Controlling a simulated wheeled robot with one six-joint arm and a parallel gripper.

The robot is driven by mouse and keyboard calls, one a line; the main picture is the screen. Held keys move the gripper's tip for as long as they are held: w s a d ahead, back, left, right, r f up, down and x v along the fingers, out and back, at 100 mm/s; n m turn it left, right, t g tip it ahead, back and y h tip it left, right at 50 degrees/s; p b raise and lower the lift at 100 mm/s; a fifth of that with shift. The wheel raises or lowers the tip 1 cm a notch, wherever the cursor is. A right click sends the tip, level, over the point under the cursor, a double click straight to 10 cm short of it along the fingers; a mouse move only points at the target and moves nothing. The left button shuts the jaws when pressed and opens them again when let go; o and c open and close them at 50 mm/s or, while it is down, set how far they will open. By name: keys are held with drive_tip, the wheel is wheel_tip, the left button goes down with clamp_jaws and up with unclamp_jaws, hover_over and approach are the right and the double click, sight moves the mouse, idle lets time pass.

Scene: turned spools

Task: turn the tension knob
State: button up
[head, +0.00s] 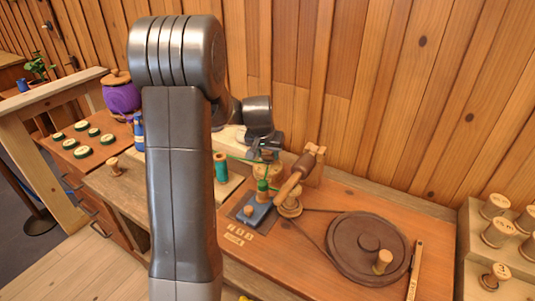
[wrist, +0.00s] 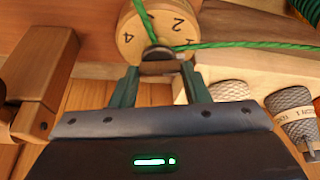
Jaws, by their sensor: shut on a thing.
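The tension knob is a round pale wood dial with dark numerals, 2 and 4 among them, at the top of the wrist view (wrist: 131,22). My gripper (wrist: 159,72) is at the dial's lower edge, its two dark green fingers on either side of a small grip piece on the dial's front. It is shut on that piece. The dial's top is cut off by the picture edge. In the head view my gripper (head: 268,151) is small, beyond my arm, and the knob is partly hidden there.
A green thread (wrist: 250,44) runs across the dial. A teal spool (head: 221,167) stands left of the gripper. A blue block (head: 256,213), a wooden crank and a big brown wheel (head: 345,248) are nearby. Knurled bobbins (wrist: 291,112) stand close right. A wooden block (wrist: 45,75) is left.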

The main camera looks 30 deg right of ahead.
drive_tip(key=o, duration=1)
drive_tip(key=shift+r, duration=0.1)
drive_tip(key=v, duration=1.3)
drive_tip(key=shift+s+a+r, duration=0.1)
drive_tip(key=shift+a+r, duration=0.1)
drive_tip(key=x, duration=1.3)
drive_tip(key=shift+d+f, duration=0.2)
drive_tip(key=shift+f, duration=0.1)
